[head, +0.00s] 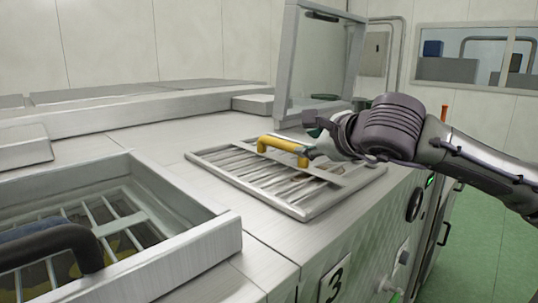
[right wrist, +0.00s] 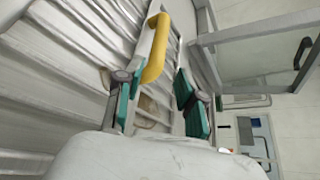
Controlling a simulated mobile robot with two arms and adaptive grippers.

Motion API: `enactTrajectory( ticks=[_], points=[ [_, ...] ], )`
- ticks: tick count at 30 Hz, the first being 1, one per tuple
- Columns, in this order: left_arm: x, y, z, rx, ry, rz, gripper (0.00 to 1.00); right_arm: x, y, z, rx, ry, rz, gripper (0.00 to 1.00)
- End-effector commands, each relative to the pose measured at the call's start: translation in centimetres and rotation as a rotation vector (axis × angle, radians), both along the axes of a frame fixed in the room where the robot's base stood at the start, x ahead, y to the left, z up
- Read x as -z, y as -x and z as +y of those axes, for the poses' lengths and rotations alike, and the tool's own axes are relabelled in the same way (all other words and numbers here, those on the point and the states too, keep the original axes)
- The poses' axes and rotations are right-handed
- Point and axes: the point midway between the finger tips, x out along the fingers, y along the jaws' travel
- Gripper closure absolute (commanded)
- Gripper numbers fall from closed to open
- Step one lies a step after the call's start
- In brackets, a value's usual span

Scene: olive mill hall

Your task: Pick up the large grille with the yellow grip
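The large grille (head: 228,163), a grey metal frame with slats, lies flat on the machine top in the head view. Its yellow grip (head: 283,149) stands up from a cross bar. In the right wrist view the yellow grip (right wrist: 156,50) is just ahead of the fingertips, nearer the left-hand finger. My right gripper (head: 312,142) is over the grille by the right end of the grip. In the right wrist view my right gripper (right wrist: 160,86) is open, its teal-padded fingers apart with nothing clamped. Whether a finger touches the grip cannot be told. My left gripper is not in view.
An open basin (head: 218,232) at the left holds another barred grille with a dark curved grip (head: 62,240). A raised clear-paneled lid (head: 318,60) stands behind the large grille. Bare metal top lies between basin and grille. Green floor (head: 480,245) is at right.

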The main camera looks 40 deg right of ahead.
Motion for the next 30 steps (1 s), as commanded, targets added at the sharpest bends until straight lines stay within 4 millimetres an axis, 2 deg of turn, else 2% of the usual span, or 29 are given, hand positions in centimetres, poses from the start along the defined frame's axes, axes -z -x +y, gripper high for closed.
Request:
enactTrajectory(
  ticks=[4, 9, 12, 16, 19, 23, 27, 30],
  points=[
    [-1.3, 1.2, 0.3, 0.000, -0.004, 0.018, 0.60, 0.4, -1.8, -0.5, -0.003, -0.004, 0.004, 0.61],
    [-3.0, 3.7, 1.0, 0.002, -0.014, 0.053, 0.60, 1.5, -5.0, -1.4, -0.003, -0.007, 0.004, 0.61],
    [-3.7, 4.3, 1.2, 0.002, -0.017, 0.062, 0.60, 2.1, -6.4, -1.9, -0.002, -0.006, 0.003, 0.61],
    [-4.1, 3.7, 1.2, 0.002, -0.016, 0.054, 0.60, 2.7, -7.4, -2.2, -0.002, -0.003, 0.001, 0.61],
    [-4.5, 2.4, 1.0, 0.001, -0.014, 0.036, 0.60, 2.8, -7.9, -2.3, -0.002, -0.002, 0.002, 0.61],
    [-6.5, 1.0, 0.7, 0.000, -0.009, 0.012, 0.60, 2.7, -9.3, -2.1, -0.004, -0.006, 0.003, 0.61],
    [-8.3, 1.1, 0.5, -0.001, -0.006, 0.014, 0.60, 3.1, -11.1, -2.2, -0.002, -0.004, 0.003, 0.61],
    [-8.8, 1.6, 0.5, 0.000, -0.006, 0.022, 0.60, 3.8, -12.2, -2.7, 0.000, -0.004, 0.002, 0.61]
  ],
)
